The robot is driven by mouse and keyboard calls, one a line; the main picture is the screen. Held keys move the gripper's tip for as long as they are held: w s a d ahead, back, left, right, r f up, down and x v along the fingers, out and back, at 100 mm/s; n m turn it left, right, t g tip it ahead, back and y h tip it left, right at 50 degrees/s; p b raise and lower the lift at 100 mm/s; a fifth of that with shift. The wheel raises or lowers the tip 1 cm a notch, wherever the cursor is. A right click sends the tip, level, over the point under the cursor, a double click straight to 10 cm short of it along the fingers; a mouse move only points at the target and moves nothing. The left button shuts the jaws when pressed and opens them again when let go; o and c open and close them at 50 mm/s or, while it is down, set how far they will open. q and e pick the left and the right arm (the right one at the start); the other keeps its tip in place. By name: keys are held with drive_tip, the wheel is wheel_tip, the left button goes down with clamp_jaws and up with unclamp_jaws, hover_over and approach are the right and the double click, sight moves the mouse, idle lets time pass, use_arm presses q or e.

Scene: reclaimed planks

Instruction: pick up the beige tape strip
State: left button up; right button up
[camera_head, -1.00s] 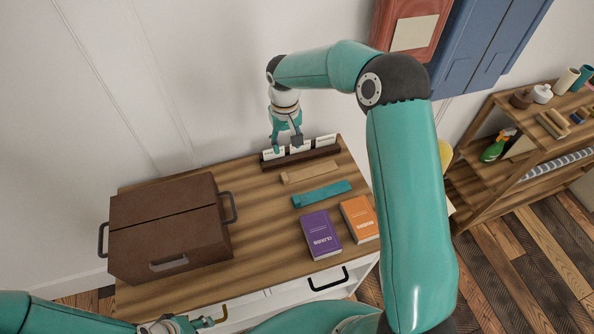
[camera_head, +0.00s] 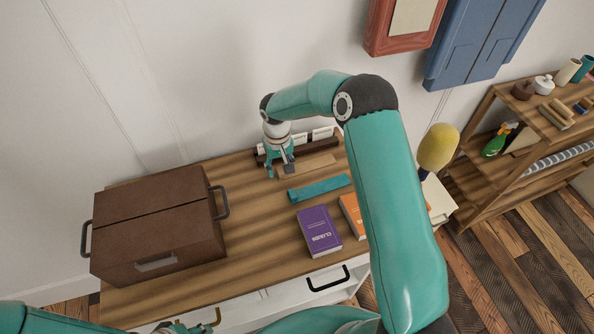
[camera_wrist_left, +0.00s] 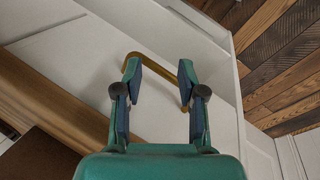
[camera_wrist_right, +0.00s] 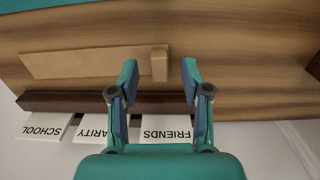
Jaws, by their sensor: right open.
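The beige tape strip (camera_head: 312,165) lies flat on the wooden top of the cabinet, between the dark card holder and a teal strip. In the right wrist view the strip (camera_wrist_right: 85,63) shows a raised block at one end. My right gripper (camera_head: 280,173) is open at the strip's left end in the head view. In the right wrist view its fingertips (camera_wrist_right: 159,70) are apart, with the raised block in line between them; contact is not visible. My left gripper (camera_wrist_left: 158,68) is open over the cabinet front, near a gold handle (camera_wrist_left: 150,56).
The dark card holder (camera_wrist_right: 70,101) with white cards stands behind the strip. A teal strip (camera_head: 319,188), a purple book (camera_head: 319,231) and an orange book (camera_head: 352,214) lie in front. A brown case (camera_head: 158,228) takes the left side. Bare wood (camera_head: 250,232) lies between case and books.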

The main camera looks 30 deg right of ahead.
wheel_tip(320, 180, down, 2)
drive_tip(key=shift+f, duration=0.1)
clamp_jaws()
idle(0.4)
